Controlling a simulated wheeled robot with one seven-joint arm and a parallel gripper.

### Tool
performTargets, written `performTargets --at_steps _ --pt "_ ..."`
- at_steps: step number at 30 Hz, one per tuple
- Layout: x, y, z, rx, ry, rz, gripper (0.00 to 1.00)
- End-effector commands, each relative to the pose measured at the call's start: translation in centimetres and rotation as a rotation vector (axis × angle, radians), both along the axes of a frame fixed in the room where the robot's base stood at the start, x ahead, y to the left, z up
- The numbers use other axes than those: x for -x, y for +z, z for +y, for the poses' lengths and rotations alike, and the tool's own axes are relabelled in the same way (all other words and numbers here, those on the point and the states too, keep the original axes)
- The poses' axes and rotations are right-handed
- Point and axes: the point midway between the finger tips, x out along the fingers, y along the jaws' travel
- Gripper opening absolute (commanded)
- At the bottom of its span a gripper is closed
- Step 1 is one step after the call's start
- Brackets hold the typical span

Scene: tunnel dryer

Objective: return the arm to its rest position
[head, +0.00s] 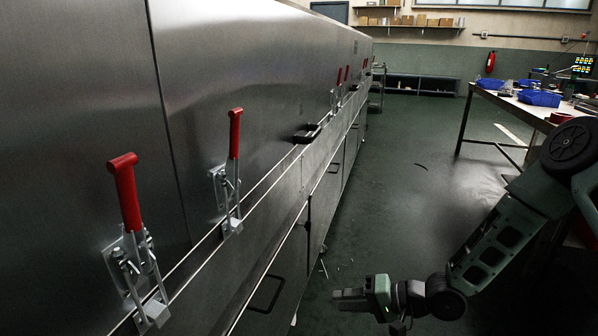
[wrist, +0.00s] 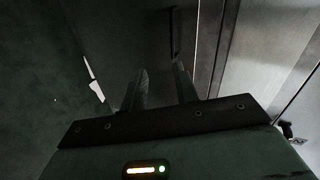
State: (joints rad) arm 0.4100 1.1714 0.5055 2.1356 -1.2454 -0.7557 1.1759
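My arm (head: 497,246) reaches in from the right side of the head view, bent low over the floor. My gripper (head: 345,296) points left toward the lower panels of the steel dryer (head: 260,75) and looks apart from them. In the wrist view my gripper (wrist: 160,82) shows two dark fingers with a gap between them. Nothing is held in the gap. A dark vertical handle on the steel panel (wrist: 110,40) shows beyond the fingertips.
Toggle clamps with red handles, such as the nearest (head: 127,190), stand out from the dryer wall. A dark handle (head: 267,294) is on a lower panel. A workbench (head: 505,102) with blue bins (head: 539,98) stands at the right. The aisle floor (head: 400,190) is mostly open.

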Motion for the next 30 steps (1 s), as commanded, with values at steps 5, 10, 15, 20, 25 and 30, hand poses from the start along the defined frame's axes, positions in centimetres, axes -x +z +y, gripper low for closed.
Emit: performTargets --at_steps 5,10,15,20,25,30 --pt "0.6 2.3 0.8 0.375 0.110 -0.106 0.30" --pt "2.9 5.6 0.5 0.689 0.224 -0.175 0.30" --pt "7.0 10.0 0.0 0.937 0.345 -0.206 0.30" --pt "12.6 14.2 -0.6 1.095 0.470 -0.200 0.30" --pt "18.2 17.3 -1.1 1.163 0.589 -0.176 0.30" --pt "23.2 19.5 -1.4 1.174 0.693 -0.155 0.30"
